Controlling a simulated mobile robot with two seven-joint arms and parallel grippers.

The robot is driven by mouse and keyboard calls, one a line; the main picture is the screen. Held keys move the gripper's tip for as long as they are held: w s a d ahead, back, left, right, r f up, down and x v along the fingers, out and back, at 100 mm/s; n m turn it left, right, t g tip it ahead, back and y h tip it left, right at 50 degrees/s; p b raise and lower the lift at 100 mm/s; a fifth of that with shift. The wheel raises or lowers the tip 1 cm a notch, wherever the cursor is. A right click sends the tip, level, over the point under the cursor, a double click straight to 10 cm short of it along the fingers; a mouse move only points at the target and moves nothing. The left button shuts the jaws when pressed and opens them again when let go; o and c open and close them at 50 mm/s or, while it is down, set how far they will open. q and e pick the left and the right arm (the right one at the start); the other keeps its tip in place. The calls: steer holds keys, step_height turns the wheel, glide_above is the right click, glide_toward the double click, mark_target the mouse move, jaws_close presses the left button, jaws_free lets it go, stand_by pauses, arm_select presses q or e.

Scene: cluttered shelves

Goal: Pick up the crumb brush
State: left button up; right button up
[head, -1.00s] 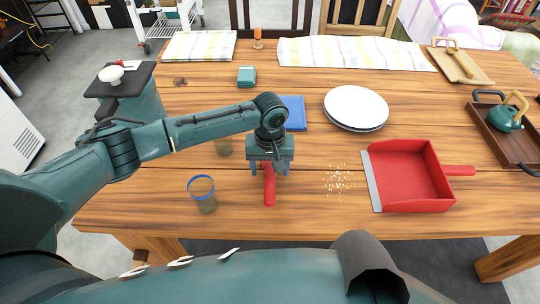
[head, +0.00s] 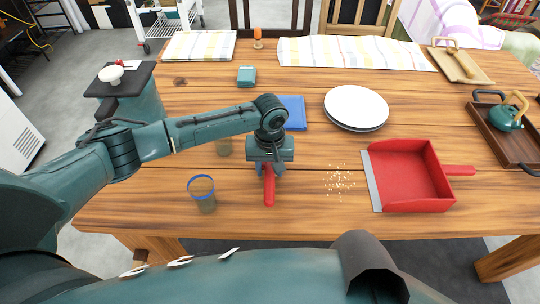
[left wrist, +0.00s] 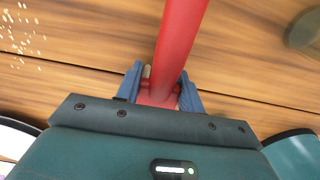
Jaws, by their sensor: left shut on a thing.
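The crumb brush (head: 269,190) has a red handle that points toward the table's near edge in the head view. My left gripper (head: 269,168) is above it and shut on it, with its fingers on either side of the red part. In the left wrist view the red handle (left wrist: 182,40) runs up from between the blue fingers of my left gripper (left wrist: 162,88). The brush's far end is mostly hidden by the gripper. I cannot tell whether the brush touches the table. My right gripper is not in view.
Crumbs (head: 339,181) lie right of the brush, beside a red dustpan (head: 410,175). A blue item (head: 294,113) and white plates (head: 356,106) lie farther back.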

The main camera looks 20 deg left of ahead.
arm_select(q)
steer(key=shift+r, duration=0.1)
step_height(320, 180, up, 9)
steer(key=shift+r+p, duration=0.15)
steer(key=shift+p, duration=0.2)
steer(key=shift+r, duration=0.3)
steer(key=o, duration=0.5)
steer(key=c, duration=0.5)
steer(key=shift+d, duration=0.15)
